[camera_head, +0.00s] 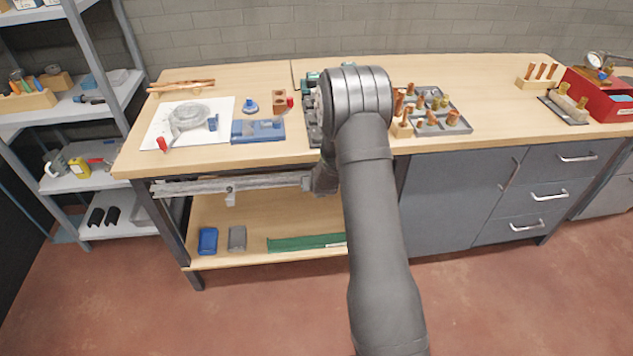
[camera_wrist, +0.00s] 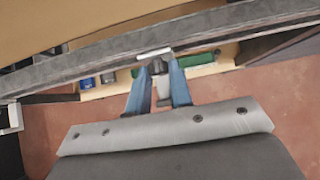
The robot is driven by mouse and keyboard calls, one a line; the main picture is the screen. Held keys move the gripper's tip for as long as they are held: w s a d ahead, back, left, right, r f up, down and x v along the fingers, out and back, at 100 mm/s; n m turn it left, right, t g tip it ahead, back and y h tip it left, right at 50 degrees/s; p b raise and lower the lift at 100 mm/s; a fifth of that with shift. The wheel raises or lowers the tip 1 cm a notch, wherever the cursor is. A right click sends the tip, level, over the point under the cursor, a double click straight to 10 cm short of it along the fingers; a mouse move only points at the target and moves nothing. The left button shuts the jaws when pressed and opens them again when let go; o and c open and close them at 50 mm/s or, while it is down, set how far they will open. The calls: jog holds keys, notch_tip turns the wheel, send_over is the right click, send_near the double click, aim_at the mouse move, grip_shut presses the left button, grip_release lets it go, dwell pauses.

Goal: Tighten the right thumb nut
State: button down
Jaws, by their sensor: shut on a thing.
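In the wrist view the two blue fingers of my gripper (camera_wrist: 161,70) are closed on a small dark grey thumb nut (camera_wrist: 156,68) under the bench's front edge. A white piece (camera_wrist: 153,53) lies just beyond the fingertips. In the head view my gripper is mostly hidden behind my arm, at the right end of a long grey rail (camera_head: 260,184) under the bench top, so the right thumb nut is hidden there. A small dark fastener (camera_head: 229,188) with a pale bracket below it shows midway along the rail.
The bench top (camera_head: 500,85) carries a paper sheet, a blue block (camera_head: 258,131) and a parts tray (camera_head: 445,118). A lower shelf (camera_head: 255,220) holds a blue box (camera_head: 208,240), a grey box (camera_head: 237,238) and a green bar (camera_head: 300,243). Grey drawers (camera_head: 540,190) stand to the right.

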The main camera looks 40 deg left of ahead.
jog(key=c, duration=1.6)
grip_release()
jog(key=shift+w+a+r, duration=0.15)
jog(key=shift+a+r, duration=0.3)
jog(key=shift+a, duration=0.1)
jog(key=shift+o, duration=0.8)
jog(key=shift+d+r, duration=0.1)
jog(key=shift+r, duration=0.15)
jog(key=v, duration=0.4)
jog(key=shift+s+d+f, duration=0.2)
jog(key=shift+s+d, duration=0.05)
jog(key=shift+d, duration=0.1)
